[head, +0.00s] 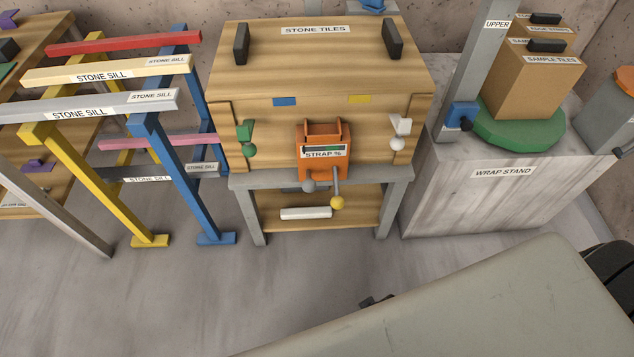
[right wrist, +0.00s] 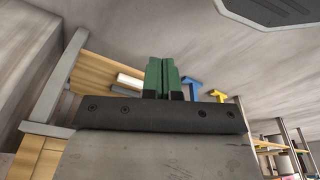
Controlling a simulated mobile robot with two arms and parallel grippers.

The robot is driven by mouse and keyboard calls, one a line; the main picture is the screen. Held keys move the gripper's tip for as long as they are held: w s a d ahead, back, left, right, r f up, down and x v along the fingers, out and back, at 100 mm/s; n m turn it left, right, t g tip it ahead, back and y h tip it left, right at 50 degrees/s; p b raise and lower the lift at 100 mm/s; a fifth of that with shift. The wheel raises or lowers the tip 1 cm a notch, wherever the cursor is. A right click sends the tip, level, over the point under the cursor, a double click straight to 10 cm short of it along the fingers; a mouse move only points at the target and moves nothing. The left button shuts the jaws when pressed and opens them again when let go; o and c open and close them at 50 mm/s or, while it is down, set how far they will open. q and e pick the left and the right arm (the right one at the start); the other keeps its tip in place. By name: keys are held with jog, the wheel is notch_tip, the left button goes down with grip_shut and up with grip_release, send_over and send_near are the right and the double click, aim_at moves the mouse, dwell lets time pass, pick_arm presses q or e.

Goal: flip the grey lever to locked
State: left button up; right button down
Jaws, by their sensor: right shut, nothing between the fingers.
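An orange strap unit (head: 323,158) labelled "STRAP %" is on the front of the wooden "STONE TILES" crate (head: 318,60) in the head view. A grey ball knob (head: 309,186) hangs at its lower left, and a yellow ball knob (head: 337,202) hangs on a grey rod at its lower right. The grey knob's stem is mostly hidden against the unit. My right gripper (right wrist: 163,80) shows in the right wrist view, its green fingers pressed together and empty. It is apart from the strap unit, which that view does not clearly show. My left gripper is out of view.
The crate sits on a grey stand (head: 400,190) with a white block (head: 306,213) on its lower shelf. A green lever (head: 246,131) and a white lever (head: 400,125) flank the unit. Sill racks (head: 160,140) stand left, the wrap stand (head: 500,195) right.

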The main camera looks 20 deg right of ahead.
jog(key=w+a+r+t+y+b, duration=0.1)
jog(key=w+r+b, duration=0.2)
jog(key=w+r, duration=0.35)
jog(key=w+a+r+b, duration=0.1)
jog(key=w+r+b, duration=0.15)
jog(key=r, duration=0.75)
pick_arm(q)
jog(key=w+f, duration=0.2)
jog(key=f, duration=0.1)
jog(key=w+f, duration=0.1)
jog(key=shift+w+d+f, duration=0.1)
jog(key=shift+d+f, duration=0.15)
pick_arm(e)
jog(key=w+d+r+m, duration=0.1)
jog(key=w+d+r, duration=0.1)
jog(key=w, duration=0.6)
jog(key=w+d+r+m+y, duration=0.1)
jog(key=w+d+r+m, duration=0.1)
jog(key=w+r, duration=0.3)
jog(key=w+d+r+m, duration=0.2)
jog(key=w+d+r, duration=0.1)
jog(key=w, duration=0.8)
jog(key=shift+w+d+r+y, duration=0.25)
jog(key=shift+w+r+y, duration=0.05)
jog(key=shift+w+r, duration=0.15)
